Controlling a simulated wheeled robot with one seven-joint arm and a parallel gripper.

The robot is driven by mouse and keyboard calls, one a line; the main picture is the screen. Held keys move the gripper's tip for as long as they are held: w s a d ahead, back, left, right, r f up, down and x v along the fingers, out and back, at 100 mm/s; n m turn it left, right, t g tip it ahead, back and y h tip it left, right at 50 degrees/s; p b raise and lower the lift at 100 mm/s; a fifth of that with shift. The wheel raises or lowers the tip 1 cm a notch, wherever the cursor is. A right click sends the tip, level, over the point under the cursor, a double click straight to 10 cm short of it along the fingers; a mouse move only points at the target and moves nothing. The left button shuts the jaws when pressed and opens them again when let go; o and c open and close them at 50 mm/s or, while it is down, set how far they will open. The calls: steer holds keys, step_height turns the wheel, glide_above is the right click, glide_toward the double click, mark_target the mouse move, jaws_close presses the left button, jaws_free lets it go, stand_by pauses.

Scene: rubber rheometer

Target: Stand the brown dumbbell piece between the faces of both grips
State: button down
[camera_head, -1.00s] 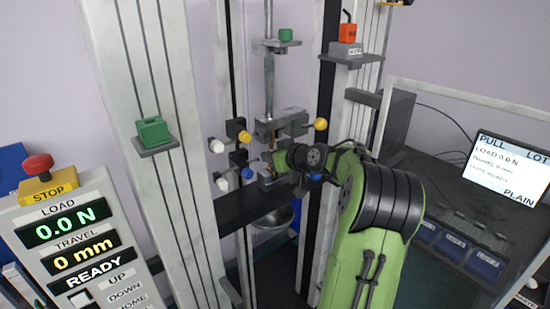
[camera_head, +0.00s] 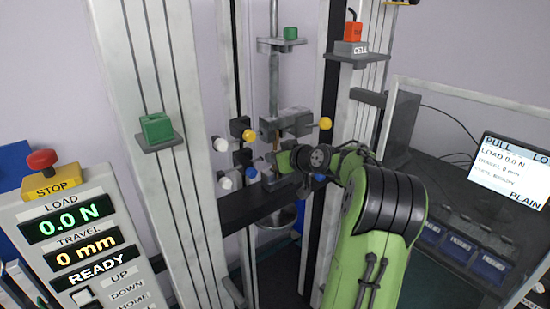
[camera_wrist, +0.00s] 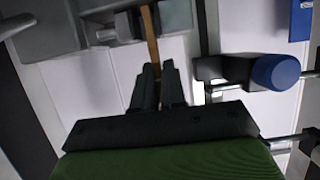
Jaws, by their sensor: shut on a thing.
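The brown dumbbell piece (camera_wrist: 151,36) shows in the wrist view as a narrow strip running up from my fingertips, past grey metal blocks. My gripper (camera_wrist: 160,72) is shut on it; the fingers hide the rest. In the head view a sliver of the piece (camera_head: 276,136) shows just below the upper grip (camera_head: 287,122), a grey block with yellow knobs. The lower grip (camera_head: 272,180), with blue knobs, is partly hidden behind my wrist. My gripper is between the two grips in height. I cannot tell whether the piece lies between the faces of both.
A blue knob (camera_wrist: 276,71) is close to the right of my fingers in the wrist view. White knobs (camera_head: 221,145) stick out left of the grips. The control panel (camera_head: 75,235) reads 0.0 N, 0 mm and READY. Tall columns flank the grips closely.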

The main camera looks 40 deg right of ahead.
steer(key=c, duration=1.1)
jaws_free()
steer(key=shift+s, duration=0.1)
steer(key=b+v, duration=0.1)
steer(key=v, duration=1.4)
steer(key=shift+s+b, duration=0.25)
steer(key=shift+b, duration=0.15)
steer(key=shift+a+r, duration=0.1)
